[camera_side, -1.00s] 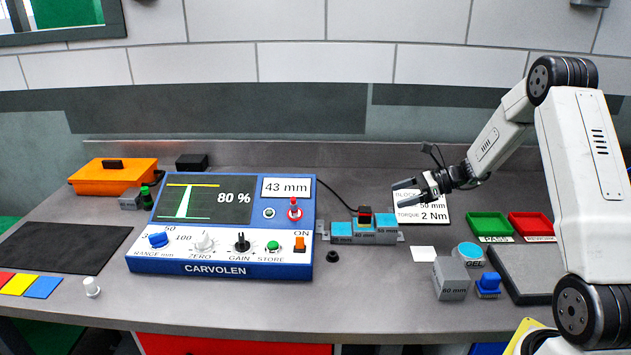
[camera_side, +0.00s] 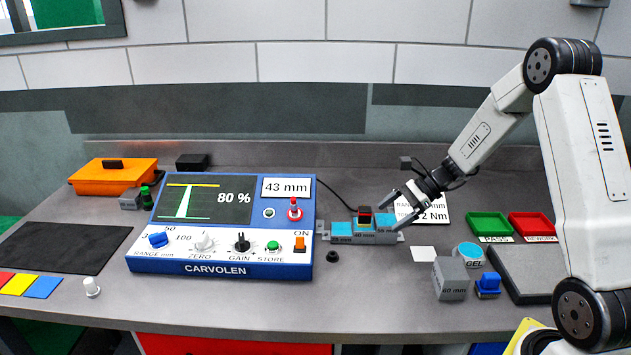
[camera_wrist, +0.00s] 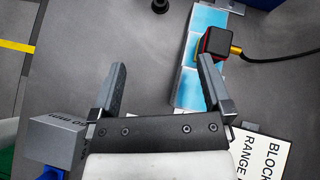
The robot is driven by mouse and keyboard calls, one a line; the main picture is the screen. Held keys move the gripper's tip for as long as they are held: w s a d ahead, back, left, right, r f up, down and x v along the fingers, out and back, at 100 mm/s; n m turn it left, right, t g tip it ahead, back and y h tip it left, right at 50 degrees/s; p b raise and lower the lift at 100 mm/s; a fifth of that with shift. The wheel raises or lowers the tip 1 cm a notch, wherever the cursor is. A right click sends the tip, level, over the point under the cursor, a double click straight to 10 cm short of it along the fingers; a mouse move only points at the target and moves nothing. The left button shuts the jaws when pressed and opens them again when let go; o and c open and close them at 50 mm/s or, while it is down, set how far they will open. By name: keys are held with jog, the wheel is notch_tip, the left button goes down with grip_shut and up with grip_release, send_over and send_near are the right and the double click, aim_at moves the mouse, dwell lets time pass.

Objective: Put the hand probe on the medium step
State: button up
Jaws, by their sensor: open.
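The step block has light-blue tops; the left one (camera_side: 341,228) and the right one are clear of the probe. My gripper (camera_side: 393,212) is open and empty, tilted down, just right of the probe and over the right end of the block.
The blue CARVOLEN unit (camera_side: 220,268) stands left of the step block. A small black knob (camera_side: 333,257) lies in front. A white card (camera_side: 435,217) lies behind my gripper. A grey 60 mm block (camera_side: 451,280) and a GEL tub (camera_side: 469,252) stand front right.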

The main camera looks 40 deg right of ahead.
jog(key=s+a+n+g+h, duration=0.3)
jog(key=s+a+n+h, duration=0.6)
jog(key=n, duration=1.3)
jog(key=s+a, duration=0.3)
jog(key=a, duration=0.2)
jog(key=shift+s+a+n, duration=0.2)
jog(key=shift+a+n, duration=0.1)
jog(key=shift+n, duration=0.1)
